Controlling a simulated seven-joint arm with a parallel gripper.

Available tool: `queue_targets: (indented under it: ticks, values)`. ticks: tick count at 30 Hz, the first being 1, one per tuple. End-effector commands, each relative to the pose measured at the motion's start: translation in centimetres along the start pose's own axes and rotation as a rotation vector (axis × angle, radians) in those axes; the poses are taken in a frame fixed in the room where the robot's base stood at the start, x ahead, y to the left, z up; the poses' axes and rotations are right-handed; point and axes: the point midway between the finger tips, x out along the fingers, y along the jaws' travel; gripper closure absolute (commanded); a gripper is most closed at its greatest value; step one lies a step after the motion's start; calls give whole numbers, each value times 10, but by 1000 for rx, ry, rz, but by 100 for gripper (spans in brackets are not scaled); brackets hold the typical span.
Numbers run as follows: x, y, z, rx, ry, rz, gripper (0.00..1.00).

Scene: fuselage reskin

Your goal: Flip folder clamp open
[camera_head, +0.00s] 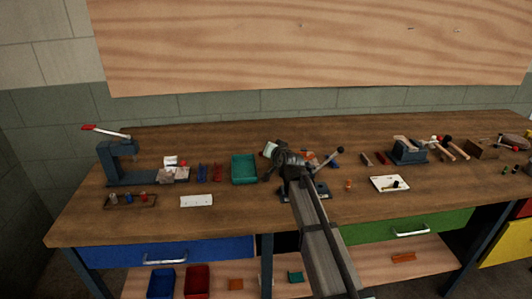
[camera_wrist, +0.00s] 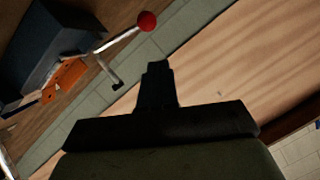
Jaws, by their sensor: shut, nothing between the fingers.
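A bench tool with a blue-grey base (camera_head: 318,193), which looks like the folder, stands mid-bench, mostly hidden behind my arm. A metal lever with a round knob (camera_head: 340,150) rises from it to the right. The wrist view shows a dark blue-grey body (camera_wrist: 38,48), an orange part (camera_wrist: 66,80) and a silver lever ending in a red ball (camera_wrist: 147,21). I cannot tell which part is the clamp or how it stands. My gripper (camera_head: 284,157) is over the tool in the head view. Its fingers (camera_wrist: 157,68) are shut and empty, apart from the lever in the wrist view.
A green tray (camera_head: 244,169) stands to the left, and a lever press (camera_head: 117,160) farther left. A large wooden panel (camera_head: 300,45) covers the wall behind. The front bench strip is mostly clear.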

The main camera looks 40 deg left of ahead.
Motion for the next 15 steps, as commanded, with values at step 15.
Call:
queue_targets:
  ticks: [15]
  values:
    - [-87, -3, 3, 0, -2, 0, 100]
